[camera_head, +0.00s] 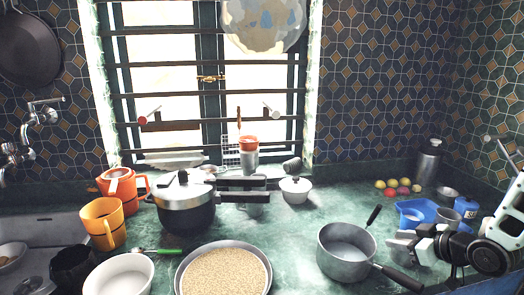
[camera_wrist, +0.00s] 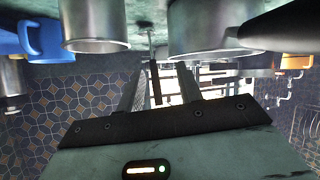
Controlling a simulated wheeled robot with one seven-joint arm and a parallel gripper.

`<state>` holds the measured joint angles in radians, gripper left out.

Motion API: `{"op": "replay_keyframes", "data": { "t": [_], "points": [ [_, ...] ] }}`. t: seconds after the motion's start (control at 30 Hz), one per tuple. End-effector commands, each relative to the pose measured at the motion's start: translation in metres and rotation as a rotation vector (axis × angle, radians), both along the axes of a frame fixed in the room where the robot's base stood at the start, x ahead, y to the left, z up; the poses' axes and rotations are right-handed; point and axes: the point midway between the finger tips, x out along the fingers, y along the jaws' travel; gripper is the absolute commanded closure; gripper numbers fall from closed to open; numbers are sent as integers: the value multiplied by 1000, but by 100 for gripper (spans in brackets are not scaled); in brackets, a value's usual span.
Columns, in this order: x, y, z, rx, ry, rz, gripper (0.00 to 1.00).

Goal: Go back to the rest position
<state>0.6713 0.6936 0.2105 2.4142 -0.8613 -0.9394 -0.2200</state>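My gripper (camera_head: 398,244) is at the right of the counter in the head view, pointing left towards the grey saucepan (camera_head: 345,262). In the wrist view, which looks upside down, the two fingers of my gripper (camera_wrist: 160,85) stand apart with nothing held between them. A dark handle (camera_wrist: 155,80) shows in the gap, beyond the fingers. The saucepan (camera_wrist: 205,25) is at the upper right there, and a metal cup (camera_wrist: 93,25) is at the upper left. The fingertips are partly hard to make out in the head view.
A pressure cooker (camera_head: 185,205), orange mugs (camera_head: 105,222) and a pan of grain (camera_head: 224,272) crowd the left. Green counter (camera_head: 335,205) is clear behind the saucepan.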

Motion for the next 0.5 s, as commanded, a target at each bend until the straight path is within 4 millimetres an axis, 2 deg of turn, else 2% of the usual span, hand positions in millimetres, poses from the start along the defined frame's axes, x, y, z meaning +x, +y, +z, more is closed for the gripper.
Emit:
{"op": "replay_keyframes", "data": {
  "t": [0.03, 0.13, 0.27, 0.37, 0.47, 0.5],
  "points": [
    [4, 21, 6, -34, 43, 22, 64],
    [2, 58, 13, -98, 155, 41, 64],
    [-17, 112, 27, -181, 312, 55, 64],
    [-50, 157, 41, -237, 441, 63, 64],
    [-96, 197, 57, -287, 568, 74, 64],
    [-118, 211, 63, -304, 619, 80, 64]
  ]
}}
